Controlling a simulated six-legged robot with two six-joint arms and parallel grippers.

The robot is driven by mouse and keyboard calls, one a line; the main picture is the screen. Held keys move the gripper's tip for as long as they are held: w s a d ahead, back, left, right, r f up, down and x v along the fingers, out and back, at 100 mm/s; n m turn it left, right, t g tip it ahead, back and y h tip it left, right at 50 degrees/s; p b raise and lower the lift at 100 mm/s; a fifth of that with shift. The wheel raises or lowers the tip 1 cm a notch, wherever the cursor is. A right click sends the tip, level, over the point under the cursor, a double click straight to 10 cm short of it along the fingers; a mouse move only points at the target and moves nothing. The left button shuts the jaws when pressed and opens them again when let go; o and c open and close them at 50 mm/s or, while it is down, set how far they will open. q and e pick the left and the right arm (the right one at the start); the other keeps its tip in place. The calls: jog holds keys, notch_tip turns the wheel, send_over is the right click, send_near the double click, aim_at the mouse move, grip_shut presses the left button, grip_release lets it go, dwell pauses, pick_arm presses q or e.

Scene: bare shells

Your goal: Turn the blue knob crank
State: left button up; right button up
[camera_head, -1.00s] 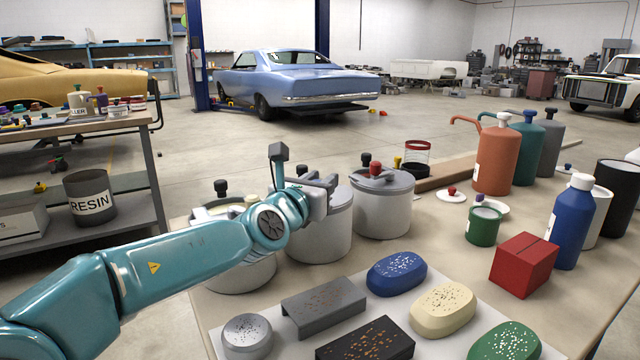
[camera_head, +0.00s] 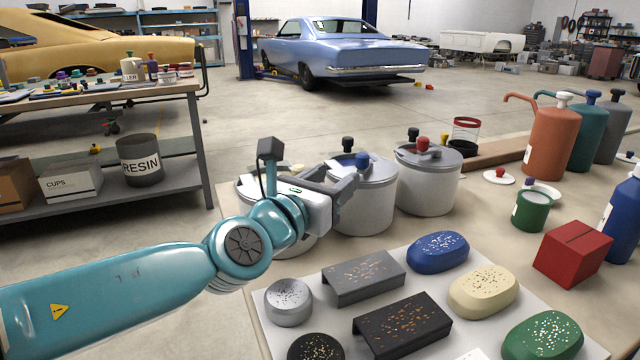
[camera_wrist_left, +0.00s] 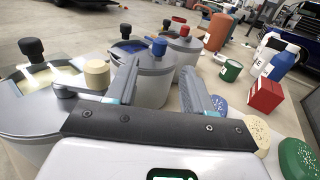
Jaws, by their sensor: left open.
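The blue knob (camera_head: 362,160) stands on the crank on the lid of the middle grey pot (camera_head: 366,205). In the left wrist view the blue knob (camera_wrist_left: 159,46) shows upright, ahead of and between my fingers. My left gripper (camera_head: 345,186) is open and empty, at lid height at the near left side of the middle pot; its spread fingers also show in the left wrist view (camera_wrist_left: 160,72). The knob is apart from the fingers. A left pot (camera_wrist_left: 35,110) with a cream knob (camera_wrist_left: 97,74) is partly hidden by my arm in the head view. My right gripper is not in view.
A right pot (camera_head: 428,185) with a red knob (camera_head: 422,144) stands close by. A board (camera_head: 458,335) with several speckled blocks lies in front. Pump bottles (camera_head: 552,140), a green tin (camera_head: 531,210) and a red box (camera_head: 572,253) stand to the right.

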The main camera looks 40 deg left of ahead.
pick_arm(q)
jog(key=shift+v, duration=1.75)
jog(key=shift+c, duration=0.2)
jog(key=w+r+n+y+p, duration=0.2)
jog(key=w+r+n+p, duration=0.1)
jog(key=w+p, duration=0.3)
jog(key=n+g+y+p, duration=0.8)
jog(key=g+y+p, duration=0.3)
jog(key=p, duration=0.3)
send_near(366, 160)
jog(key=shift+t, duration=0.4)
jog(key=x, duration=1.1)
jog(key=shift+s+a+f+b, duration=0.1)
jog(key=shift+s+a+b, duration=0.1)
jog(key=shift+b, duration=0.15)
jog(key=shift+c, duration=0.4)
